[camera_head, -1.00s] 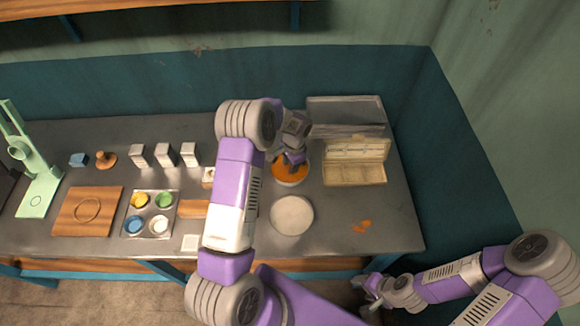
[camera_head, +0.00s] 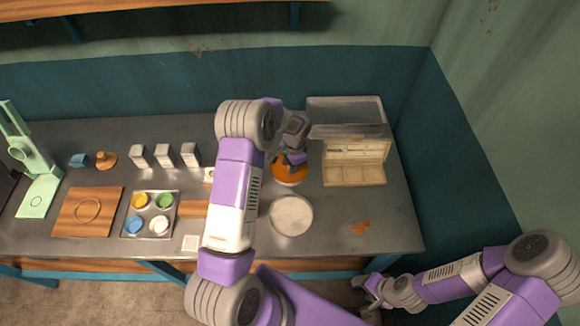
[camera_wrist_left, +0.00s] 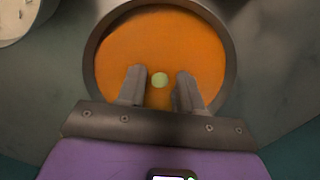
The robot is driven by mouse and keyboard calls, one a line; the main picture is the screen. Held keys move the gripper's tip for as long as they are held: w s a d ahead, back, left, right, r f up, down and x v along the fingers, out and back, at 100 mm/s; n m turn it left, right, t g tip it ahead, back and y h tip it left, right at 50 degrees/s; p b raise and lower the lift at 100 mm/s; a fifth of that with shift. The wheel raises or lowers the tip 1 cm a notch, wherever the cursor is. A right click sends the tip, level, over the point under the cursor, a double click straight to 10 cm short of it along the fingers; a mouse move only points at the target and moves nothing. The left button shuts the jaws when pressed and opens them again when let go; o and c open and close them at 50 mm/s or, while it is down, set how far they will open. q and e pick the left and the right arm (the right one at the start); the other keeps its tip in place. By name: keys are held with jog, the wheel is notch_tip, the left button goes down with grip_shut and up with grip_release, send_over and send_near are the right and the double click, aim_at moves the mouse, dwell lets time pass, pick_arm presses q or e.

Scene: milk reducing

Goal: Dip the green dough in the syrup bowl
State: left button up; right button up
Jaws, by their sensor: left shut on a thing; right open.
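The syrup bowl (camera_head: 290,183) is a round bowl of orange syrup on the counter, right of my left arm. It fills much of the left wrist view (camera_wrist_left: 228,60). The green dough (camera_wrist_left: 159,79) is a small pale green ball between the fingertips of my left gripper (camera_wrist_left: 158,88), seen over the orange syrup. My left gripper (camera_head: 294,160) is shut on it, pointing down at the bowl. Whether the dough touches the syrup I cannot tell. In the head view the dough is hidden. My right gripper (camera_head: 370,288) is open and empty, in front of the counter.
A pale round plate (camera_head: 291,215) lies in front of the bowl. A cream compartment box (camera_head: 355,173) and a grey case (camera_head: 345,112) stand to the right. Left are a tray of coloured cups (camera_head: 150,214), a wooden board (camera_head: 70,212) and several white blocks (camera_head: 164,155). The front right counter is mostly clear.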

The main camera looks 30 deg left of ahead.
pick_arm(q)
jog(key=shift+r+p, duration=2.05)
jog(key=shift+r, duration=1.55)
notch_tip(320, 180, up, 4)
jog(key=shift+p, duration=1.15)
